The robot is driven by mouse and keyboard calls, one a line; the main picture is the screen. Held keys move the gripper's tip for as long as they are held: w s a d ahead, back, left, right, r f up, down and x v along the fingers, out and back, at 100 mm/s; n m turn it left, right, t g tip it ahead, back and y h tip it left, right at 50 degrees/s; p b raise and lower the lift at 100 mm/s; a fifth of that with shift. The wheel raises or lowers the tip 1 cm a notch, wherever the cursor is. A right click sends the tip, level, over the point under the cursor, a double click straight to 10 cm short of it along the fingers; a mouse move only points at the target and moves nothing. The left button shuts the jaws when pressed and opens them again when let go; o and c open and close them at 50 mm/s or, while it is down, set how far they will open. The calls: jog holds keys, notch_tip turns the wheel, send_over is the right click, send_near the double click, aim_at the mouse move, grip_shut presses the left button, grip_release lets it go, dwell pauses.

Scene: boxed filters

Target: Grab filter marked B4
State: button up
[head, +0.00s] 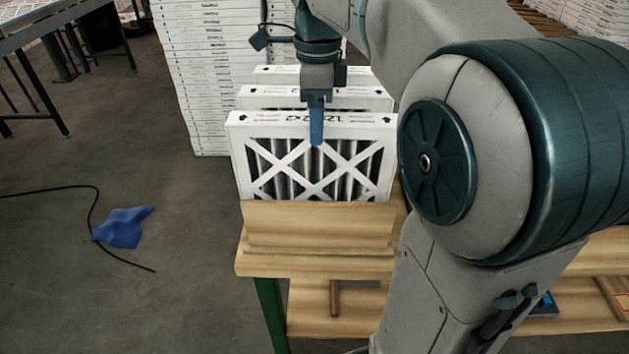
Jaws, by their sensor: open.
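Three white cardboard-framed filters stand upright, one behind another, in a wooden holder (320,225). The front filter (240,135) shows a lattice face over dark pleats and print on its top edge. The middle filter (370,95) and back filter (270,73) show mostly their top parts. I cannot read a B4 mark on any of them. My gripper (317,125) points down at the filters' top edges, with a blue finger overlapping the front filter's upper face. It is open; the other finger is hidden, and I cannot tell whether it touches a filter.
A tall stack of white boxes (200,80) stands behind. My arm blocks the right side. The wooden bench (275,265) carries the holder. A blue cloth (124,227) and black cable (95,205) lie on the floor at left. A table (40,25) stands at far left.

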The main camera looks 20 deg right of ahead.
send_over(314, 181)
jog(key=w, duration=0.2)
notch_tip(314, 181, down, 5)
jog(key=shift+d+f, duration=0.15)
jog(key=shift+d, duration=0.2)
jog(key=shift+c, duration=0.3)
